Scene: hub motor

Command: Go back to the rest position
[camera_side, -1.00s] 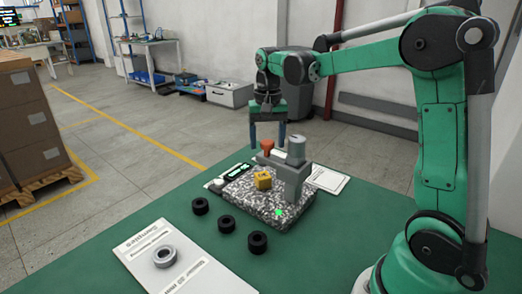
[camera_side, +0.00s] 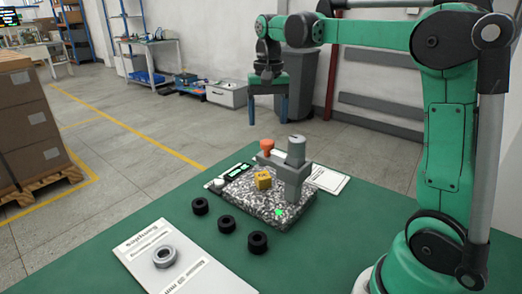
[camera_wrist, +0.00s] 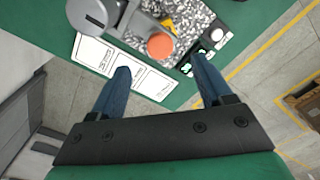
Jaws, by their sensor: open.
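My gripper (camera_side: 267,111) is open and empty. It hangs in the air above and behind the grey fixture (camera_side: 287,178) on the speckled stone block (camera_side: 240,198), touching nothing. The fixture has a grey cylinder (camera_side: 296,150) and an orange knob (camera_side: 267,145). A small yellow piece (camera_side: 263,180) sits on the block. In the wrist view, the two blue fingers of my gripper (camera_wrist: 161,85) stand wide apart. Between and beyond them are the orange knob (camera_wrist: 160,46), a white sheet (camera_wrist: 125,68) and part of the speckled block (camera_wrist: 190,18).
Several black rings (camera_side: 226,224) lie in front of the block on the green table (camera_side: 110,236). A grey ring (camera_side: 164,257) lies on a white labelled sheet (camera_side: 140,245) at front left. A dark bin (camera_side: 297,85) stands behind my gripper. The air around my gripper is clear.

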